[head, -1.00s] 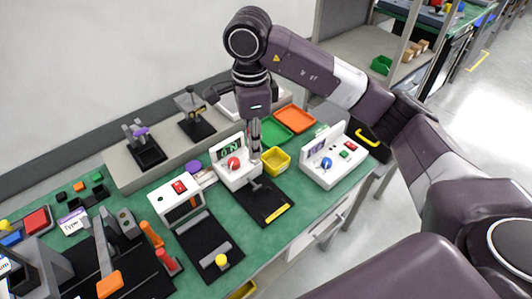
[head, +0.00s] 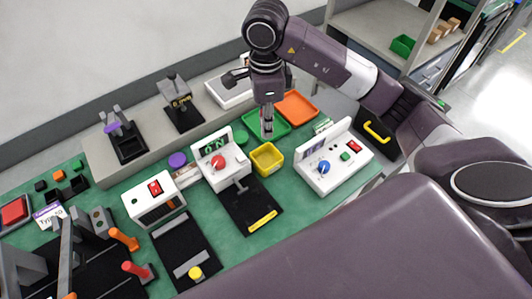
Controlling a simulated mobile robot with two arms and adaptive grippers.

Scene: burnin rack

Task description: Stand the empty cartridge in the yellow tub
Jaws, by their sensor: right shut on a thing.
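The yellow tub (head: 268,170) stands on the green bench top, between two white units, and its inside looks empty. My right gripper (head: 267,118) points straight down, just behind and above the tub in the picture. It is shut on a small slim grey piece, which I take to be the empty cartridge (head: 267,130). The piece looks upright and close to the tub's back rim, but I cannot tell its exact height. The fingers hide much of it. My left gripper is not in view.
A white unit with a red knob (head: 218,162) stands left of the tub, and one with a blue knob (head: 323,167) stands right. Behind are a green tray (head: 280,127) and an orange tray (head: 297,106). A black mat (head: 240,200) lies in front.

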